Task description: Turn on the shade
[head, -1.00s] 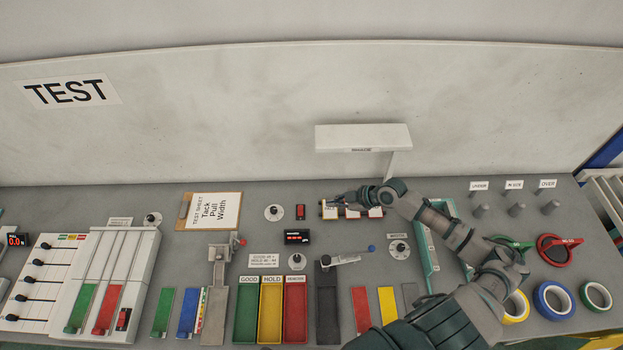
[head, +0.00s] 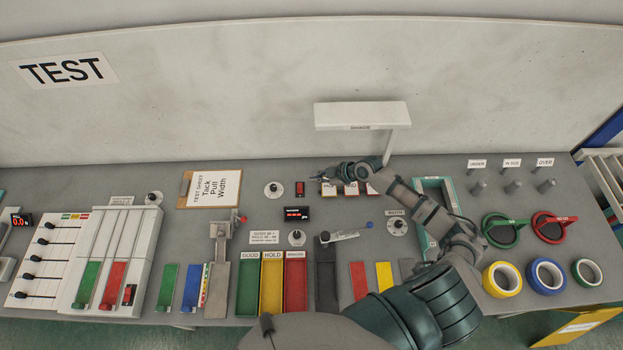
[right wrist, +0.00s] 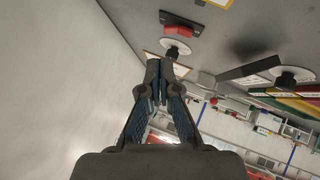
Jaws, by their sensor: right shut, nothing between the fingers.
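The shade (head: 362,115) is a white hood on a post at the back of the bench, with a label on its front edge. A red rocker switch (head: 300,188) on a dark base sits on the bench left of the shade's post. The switch also shows in the right wrist view (right wrist: 178,31), beyond the fingertips. My right gripper (head: 317,177) is shut and empty, pointing left, a little right of the switch and apart from it in the picture. It also shows in the right wrist view (right wrist: 158,70). My left gripper is not in view.
A white dial (head: 273,189) and a clipboard (head: 210,189) lie left of the switch. Small labelled blocks (head: 330,188) sit under my right gripper, partly hidden. A black display (head: 296,213) is in front of the switch. The pale back wall rises close behind.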

